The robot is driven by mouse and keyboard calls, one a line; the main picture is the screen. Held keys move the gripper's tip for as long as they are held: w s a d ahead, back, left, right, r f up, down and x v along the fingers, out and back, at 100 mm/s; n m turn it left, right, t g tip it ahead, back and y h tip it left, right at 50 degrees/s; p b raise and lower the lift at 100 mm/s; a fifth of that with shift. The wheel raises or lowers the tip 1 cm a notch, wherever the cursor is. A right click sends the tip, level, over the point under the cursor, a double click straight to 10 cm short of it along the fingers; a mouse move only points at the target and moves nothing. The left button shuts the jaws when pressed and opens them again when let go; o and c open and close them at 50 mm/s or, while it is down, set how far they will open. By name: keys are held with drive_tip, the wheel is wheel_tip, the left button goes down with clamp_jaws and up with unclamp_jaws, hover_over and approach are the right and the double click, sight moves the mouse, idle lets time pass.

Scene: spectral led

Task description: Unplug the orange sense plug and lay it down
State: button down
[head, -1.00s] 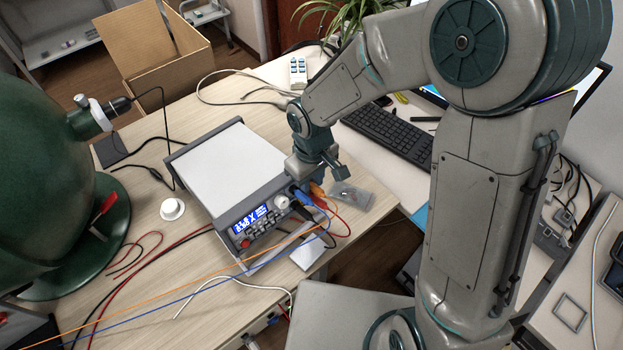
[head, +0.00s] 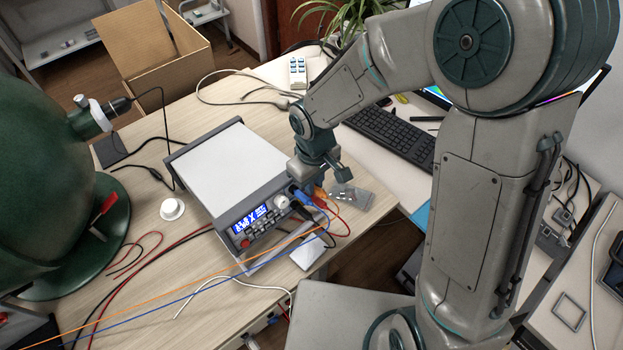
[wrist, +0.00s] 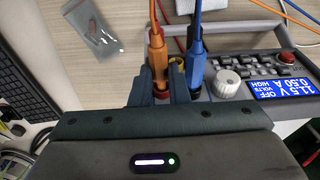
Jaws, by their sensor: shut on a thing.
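The orange sense plug (wrist: 158,58) stands between the fingers of my gripper (wrist: 160,88) in the wrist view, its cable running up and away. My gripper is shut on it. Its lower end is partly hidden between the fingers, so I cannot tell how deep it sits in its socket. In the head view the orange plug (head: 320,192) shows just below my gripper (head: 328,178), at the right end of the instrument's front panel. The grey bench instrument (head: 218,160) has a lit blue display, which also shows in the wrist view (wrist: 283,89).
A blue plug (wrist: 196,72) stands close beside the orange one. A white knob (wrist: 227,83) is beyond it. A clear bag (head: 352,196) lies on the table nearby. Red, black, orange and blue leads cross the front. A keyboard (head: 392,132) lies behind.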

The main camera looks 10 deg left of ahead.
sight(324, 196)
drive_tip(key=shift+s+d+r, duration=0.15)
drive_tip(key=shift+s+d, duration=0.25)
drive_tip(key=shift+d, duration=0.05)
drive_tip(key=shift+s+d, duration=0.1)
drive_tip(key=shift+d, duration=0.1)
drive_tip(key=shift+s+d, duration=0.2)
drive_tip(key=shift+d+r, duration=0.1)
drive_tip(key=shift+s+d+r+p, duration=0.1)
drive_tip(key=shift+s+d+p, duration=0.25)
drive_tip(key=shift+d+p, duration=0.05)
idle(0.3)
